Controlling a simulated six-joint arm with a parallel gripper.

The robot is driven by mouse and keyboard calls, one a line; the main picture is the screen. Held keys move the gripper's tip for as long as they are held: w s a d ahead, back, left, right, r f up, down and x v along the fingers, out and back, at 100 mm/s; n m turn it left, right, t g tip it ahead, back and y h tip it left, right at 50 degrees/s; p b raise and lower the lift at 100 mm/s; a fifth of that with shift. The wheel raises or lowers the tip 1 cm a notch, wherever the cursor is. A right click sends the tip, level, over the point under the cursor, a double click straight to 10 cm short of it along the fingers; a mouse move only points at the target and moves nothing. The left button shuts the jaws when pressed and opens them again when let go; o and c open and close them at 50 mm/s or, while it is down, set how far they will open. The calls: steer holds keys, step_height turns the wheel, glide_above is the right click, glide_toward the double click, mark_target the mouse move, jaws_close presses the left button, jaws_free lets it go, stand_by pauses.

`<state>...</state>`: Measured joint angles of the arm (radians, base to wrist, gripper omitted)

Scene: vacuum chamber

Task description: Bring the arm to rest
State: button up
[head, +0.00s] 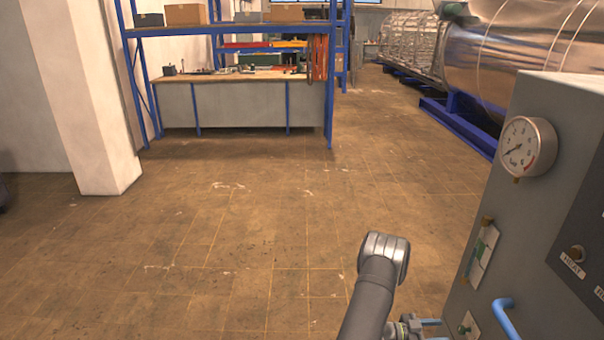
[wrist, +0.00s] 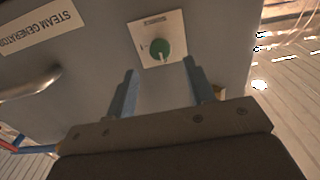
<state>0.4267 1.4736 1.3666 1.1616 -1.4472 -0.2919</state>
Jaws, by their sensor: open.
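My gripper (wrist: 159,67) is open in the wrist view, its two fingers apart with nothing between them. The fingertips point toward the face of a grey cabinet (wrist: 85,70) lettered "STEAM GENERATOR". A green knob (wrist: 160,49) on a pale plate lies just beyond the fingertips; I cannot tell the exact gap. In the head view a dark link of my arm (head: 372,290) rises from the bottom edge, left of the grey cabinet (head: 545,225).
A blue-framed workbench (head: 240,105) stands at the back. A large metal cylinder (head: 510,60) is at upper right. The brown floor (head: 230,230) is clear.

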mark_target(459, 330)
steer(key=d, duration=0.8)
steer(key=shift+d, duration=0.3)
steer(key=shift+a+m, duration=0.2)
steer(key=shift+m, duration=0.3)
steer(key=m, duration=1)
steer(key=shift+m, duration=2.6)
